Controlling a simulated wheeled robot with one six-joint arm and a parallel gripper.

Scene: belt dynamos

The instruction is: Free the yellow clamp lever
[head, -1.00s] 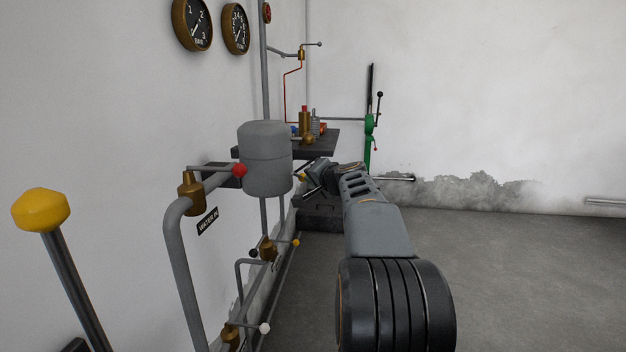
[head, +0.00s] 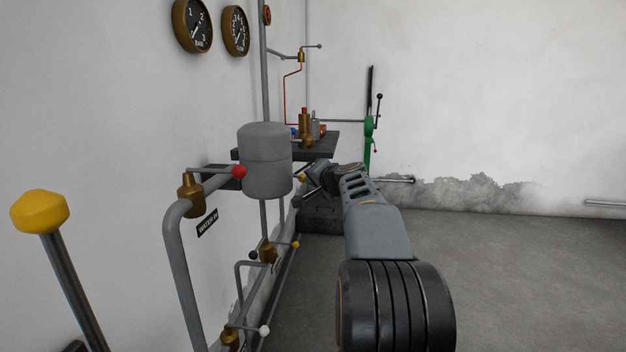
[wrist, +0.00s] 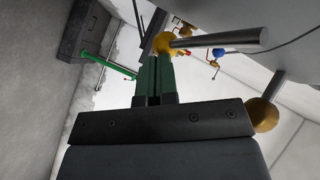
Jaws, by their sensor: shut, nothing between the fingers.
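The yellow clamp lever shows in the wrist view as a grey rod with a yellow knob (wrist: 162,42) at its left end, beside a large grey vessel. In the head view its yellow knob (head: 302,178) is a small spot right of the grey vessel (head: 265,160), partly hidden by my gripper (head: 314,182). In the wrist view my gripper (wrist: 155,60) is shut and empty, its green-padded fingertips just at the yellow knob. I cannot tell whether they touch it.
A second yellow ball (wrist: 262,115) on a rod sits right of my gripper. A red-knobbed valve (head: 239,171) is left of the vessel; a lower valve (head: 267,250) is below. A dark shelf (head: 325,146) and green stand (head: 369,128) lie beyond. The floor on the right is clear.

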